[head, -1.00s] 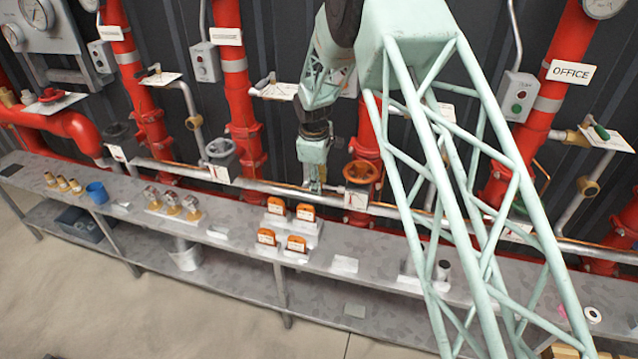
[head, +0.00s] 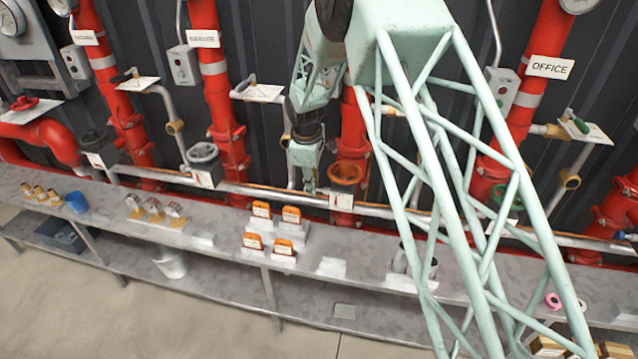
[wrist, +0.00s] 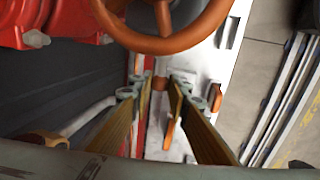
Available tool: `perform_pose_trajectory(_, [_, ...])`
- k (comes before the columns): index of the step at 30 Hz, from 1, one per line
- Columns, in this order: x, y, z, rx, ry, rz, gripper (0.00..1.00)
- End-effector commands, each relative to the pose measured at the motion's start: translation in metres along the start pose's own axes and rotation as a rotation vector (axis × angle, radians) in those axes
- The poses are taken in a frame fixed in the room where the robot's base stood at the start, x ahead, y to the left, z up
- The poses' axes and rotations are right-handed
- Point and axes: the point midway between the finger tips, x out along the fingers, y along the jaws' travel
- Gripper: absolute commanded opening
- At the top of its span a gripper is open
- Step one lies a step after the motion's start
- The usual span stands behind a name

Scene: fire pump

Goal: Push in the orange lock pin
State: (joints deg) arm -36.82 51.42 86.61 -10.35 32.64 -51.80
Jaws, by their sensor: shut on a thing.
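An orange-brown handwheel (wrist: 165,25) fills the top of the wrist view. In the head view the orange valve (head: 347,174) sits on a red pipe above the bench. My gripper (wrist: 160,88) is just below the wheel rim in the wrist view, its two fingers on either side of a small round orange knob, which looks like the lock pin (wrist: 160,84). The fingers are shut on it, though the contact is hard to see. In the head view my gripper (head: 309,188) is left of the valve, beside its white plate (head: 342,201). How deep the pin sits is hidden.
A grey bench (head: 210,262) runs below, with orange-labelled blocks (head: 262,210). A horizontal grey pipe passes behind my gripper.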

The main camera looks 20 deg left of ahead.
Motion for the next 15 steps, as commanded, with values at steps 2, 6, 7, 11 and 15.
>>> perform_pose_trajectory(2, [-0.0014, -0.0026, -0.0032, -0.008, 0.002, 0.001, 0.0])
perform_pose_trajectory(6, [-0.0013, -0.0033, -0.0031, -0.01, 0.001, 0.001, 0.0])
perform_pose_trajectory(7, [-0.0012, -0.0033, -0.0028, -0.01, 0.001, 0.001, 0.0])
perform_pose_trajectory(11, [-0.0011, -0.0033, -0.0021, -0.009, 0.0, 0.0, 0.0])
perform_pose_trajectory(15, [-0.001, -0.0035, -0.0023, -0.009, 0.0, 0.0, 0.28])
